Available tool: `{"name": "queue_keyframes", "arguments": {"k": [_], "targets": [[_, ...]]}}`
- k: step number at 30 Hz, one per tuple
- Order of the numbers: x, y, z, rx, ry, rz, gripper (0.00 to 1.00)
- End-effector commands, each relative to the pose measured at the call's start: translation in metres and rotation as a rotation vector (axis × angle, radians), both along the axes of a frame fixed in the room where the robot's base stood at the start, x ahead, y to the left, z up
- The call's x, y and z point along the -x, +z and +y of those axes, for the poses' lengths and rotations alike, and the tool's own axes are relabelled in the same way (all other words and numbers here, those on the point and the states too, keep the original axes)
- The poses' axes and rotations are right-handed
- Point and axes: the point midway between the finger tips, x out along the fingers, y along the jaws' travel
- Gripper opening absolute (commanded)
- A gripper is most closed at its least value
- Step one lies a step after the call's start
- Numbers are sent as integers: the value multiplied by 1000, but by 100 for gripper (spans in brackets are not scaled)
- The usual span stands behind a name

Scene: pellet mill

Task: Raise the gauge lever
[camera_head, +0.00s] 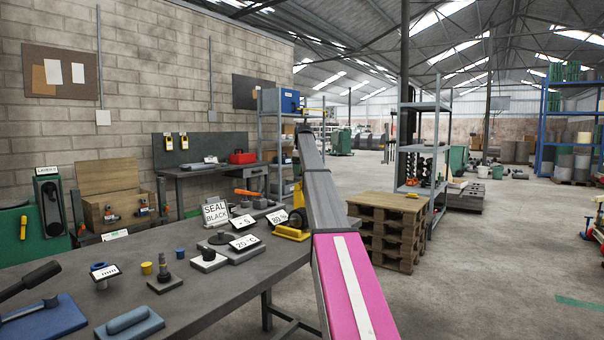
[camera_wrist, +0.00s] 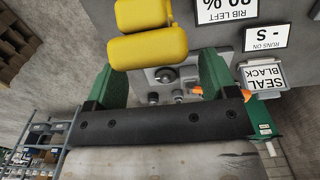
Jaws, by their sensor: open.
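I cannot tell for sure which part is the gauge lever. A black-handled lever on a blue base (camera_head: 42,318) stands at the table's near left in the head view. An orange handle (camera_head: 245,192) lies farther back, and some orange shows in the wrist view (camera_wrist: 197,90) by the right finger. My gripper (camera_wrist: 164,75) has two green fingers spread wide, with nothing held between them. Beyond them is a grey plate with a dark round knob (camera_wrist: 166,74). Two yellow rounded bodies (camera_wrist: 147,48) are close to the left finger. In the head view my arm hides the gripper.
The table (camera_head: 190,308) carries a SEAL BLACK sign (camera_head: 215,212), several number cards, pegs and a blue block (camera_head: 130,323). A yellow part (camera_head: 290,233) sits beside my arm. Stacked pallets (camera_head: 388,232) stand to the right, with open floor beyond.

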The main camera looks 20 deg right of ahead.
Motion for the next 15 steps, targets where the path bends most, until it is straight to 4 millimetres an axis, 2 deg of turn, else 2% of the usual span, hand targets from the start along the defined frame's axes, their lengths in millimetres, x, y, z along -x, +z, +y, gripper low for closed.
{"name": "queue_keyframes", "arguments": {"k": [15], "targets": [[1, 87, 0, -1, 1, 0, 79]]}}
